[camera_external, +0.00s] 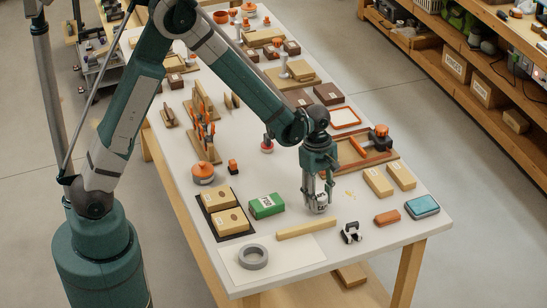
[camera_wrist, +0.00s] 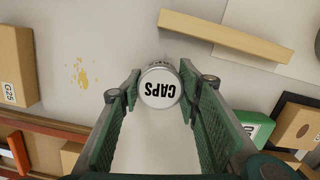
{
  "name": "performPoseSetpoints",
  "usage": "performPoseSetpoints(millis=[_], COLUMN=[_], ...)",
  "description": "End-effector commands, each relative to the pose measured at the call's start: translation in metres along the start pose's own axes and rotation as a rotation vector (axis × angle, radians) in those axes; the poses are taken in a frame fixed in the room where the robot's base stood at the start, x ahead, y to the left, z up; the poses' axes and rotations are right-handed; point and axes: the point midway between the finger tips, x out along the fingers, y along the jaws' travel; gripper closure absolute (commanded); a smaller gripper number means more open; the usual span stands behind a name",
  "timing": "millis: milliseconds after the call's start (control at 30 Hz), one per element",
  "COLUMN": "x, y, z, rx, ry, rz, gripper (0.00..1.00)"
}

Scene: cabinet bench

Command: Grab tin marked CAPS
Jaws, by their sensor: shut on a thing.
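The tin marked CAPS (camera_wrist: 160,88) is a small round tin with a white lid and black lettering, upside down in the wrist view. My gripper (camera_wrist: 159,86) has its green fingers on both sides of the tin, touching it. In the external view my gripper (camera_external: 318,207) points straight down, and the tin (camera_external: 320,202) shows as a pale shape between the fingertips, at or just above the bench top. I cannot tell whether it is clear of the surface.
A wooden bar (camera_external: 306,229) lies close in front of the tin. A green box (camera_external: 266,206) stands to the left. A grey tape ring (camera_external: 253,256) lies at the front left.

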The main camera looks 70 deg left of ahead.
Motion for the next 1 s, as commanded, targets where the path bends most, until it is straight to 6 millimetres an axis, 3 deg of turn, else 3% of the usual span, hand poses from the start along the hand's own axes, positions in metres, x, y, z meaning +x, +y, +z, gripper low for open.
performPoseSetpoints(millis=[600,1000], x=[-0.078,-0.089], y=[0.000,0.000], z=[0.009,0.011], rx=[0.000,0.000], ry=[0.000,0.000], rz=[0.000,0.000], gripper=[0.80,0.80])
